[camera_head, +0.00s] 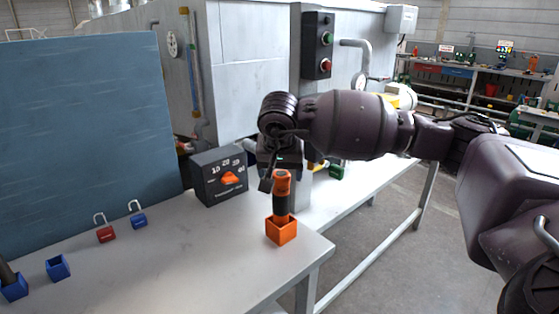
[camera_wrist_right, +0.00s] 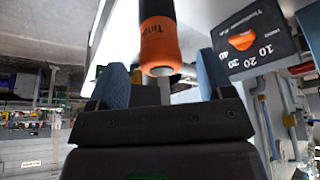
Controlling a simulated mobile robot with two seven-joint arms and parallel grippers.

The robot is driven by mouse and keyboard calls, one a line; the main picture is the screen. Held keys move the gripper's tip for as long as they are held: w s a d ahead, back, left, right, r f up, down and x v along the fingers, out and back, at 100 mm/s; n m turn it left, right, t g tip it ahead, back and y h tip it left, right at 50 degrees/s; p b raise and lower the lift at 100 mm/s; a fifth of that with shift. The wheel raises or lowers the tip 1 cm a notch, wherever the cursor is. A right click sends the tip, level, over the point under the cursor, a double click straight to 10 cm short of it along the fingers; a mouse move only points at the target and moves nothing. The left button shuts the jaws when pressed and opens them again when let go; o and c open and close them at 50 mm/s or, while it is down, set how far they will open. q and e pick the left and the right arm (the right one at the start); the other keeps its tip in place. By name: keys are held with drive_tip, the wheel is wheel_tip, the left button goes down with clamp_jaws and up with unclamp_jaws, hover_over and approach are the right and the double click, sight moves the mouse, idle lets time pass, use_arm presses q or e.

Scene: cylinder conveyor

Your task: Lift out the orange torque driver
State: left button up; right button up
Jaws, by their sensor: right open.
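The orange torque driver (camera_head: 282,184) stands upright in a small orange holder (camera_head: 281,232) near the table's right front corner. It has an orange top and a dark grip; its lower end is hidden in the holder. My right gripper (camera_head: 273,178) is at the driver's top, pointing down. In the right wrist view, which is turned upside down, the orange end of the driver (camera_wrist_right: 159,42) shows between the two blue-grey fingers of the right gripper (camera_wrist_right: 160,78). The fingers are apart, with gaps on both sides. My left gripper is not in view.
A dark dial box (camera_head: 220,177) stands close behind the driver, left of my right gripper. A red padlock (camera_head: 106,234), a blue padlock (camera_head: 138,220) and blue holders (camera_head: 58,267) are further left. The white tabletop (camera_head: 180,270) between is clear.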

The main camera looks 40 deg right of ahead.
sight(281, 207)
drive_tip(key=x, duration=0.3)
drive_tip(key=shift+f, duration=0.2)
drive_tip(key=shift+w+d+f, duration=0.1)
drive_tip(key=shift+w+f, duration=0.1)
drive_tip(key=shift+f, duration=0.15)
drive_tip(key=shift+c, duration=0.5)
